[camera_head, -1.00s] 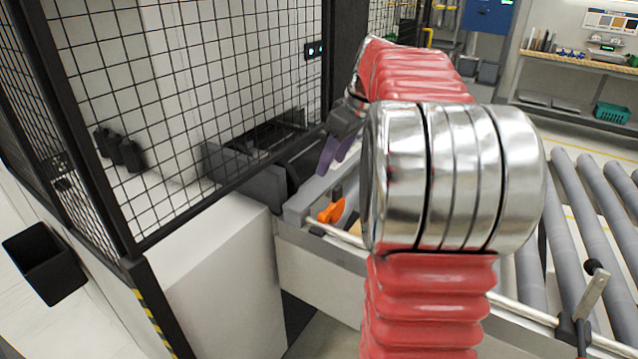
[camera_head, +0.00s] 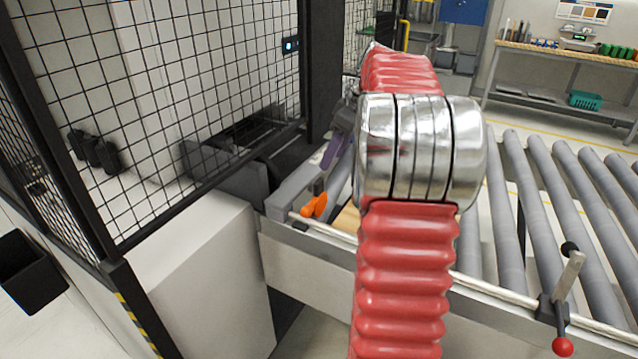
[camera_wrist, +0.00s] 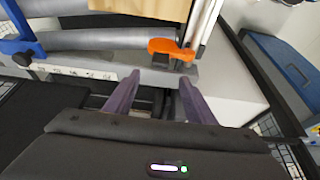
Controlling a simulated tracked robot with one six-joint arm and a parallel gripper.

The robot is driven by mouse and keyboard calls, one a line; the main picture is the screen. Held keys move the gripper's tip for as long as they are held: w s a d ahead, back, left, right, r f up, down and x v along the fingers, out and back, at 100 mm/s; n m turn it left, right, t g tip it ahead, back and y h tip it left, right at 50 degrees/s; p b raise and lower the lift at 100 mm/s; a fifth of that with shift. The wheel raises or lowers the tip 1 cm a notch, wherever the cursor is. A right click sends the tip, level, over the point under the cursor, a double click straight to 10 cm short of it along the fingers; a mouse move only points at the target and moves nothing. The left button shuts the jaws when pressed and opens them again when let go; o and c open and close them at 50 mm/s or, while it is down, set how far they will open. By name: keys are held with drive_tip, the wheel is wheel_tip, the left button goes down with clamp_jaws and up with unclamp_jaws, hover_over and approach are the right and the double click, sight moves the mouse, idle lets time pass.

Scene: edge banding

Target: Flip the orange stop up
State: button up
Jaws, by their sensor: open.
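The orange stop (camera_head: 314,206) sits at the left end of the roller conveyor, beside the near rail. It also shows in the wrist view (camera_wrist: 172,48), just beyond my fingertips and slightly right of centre, lying across the end of the conveyor by the metal rail. My gripper (camera_wrist: 155,88) has two purple fingers spread apart with nothing between them, short of the stop. In the head view my gripper (camera_head: 330,160) is just above the stop, partly behind my arm. Whether a finger touches the stop cannot be told.
A light wooden board (camera_wrist: 142,8) lies on the rollers beyond the stop. The metal rail (camera_wrist: 207,25) runs beside it. A black mesh fence (camera_head: 190,90) and a white cabinet (camera_head: 200,275) stand to the left. A red-knobbed lever (camera_head: 562,310) stands at the near rail.

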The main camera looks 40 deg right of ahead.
sight(320, 181)
drive_tip(key=x, duration=1.1)
drive_tip(key=shift+w+f, duration=0.1)
drive_tip(key=shift+f, duration=0.3)
clamp_jaws()
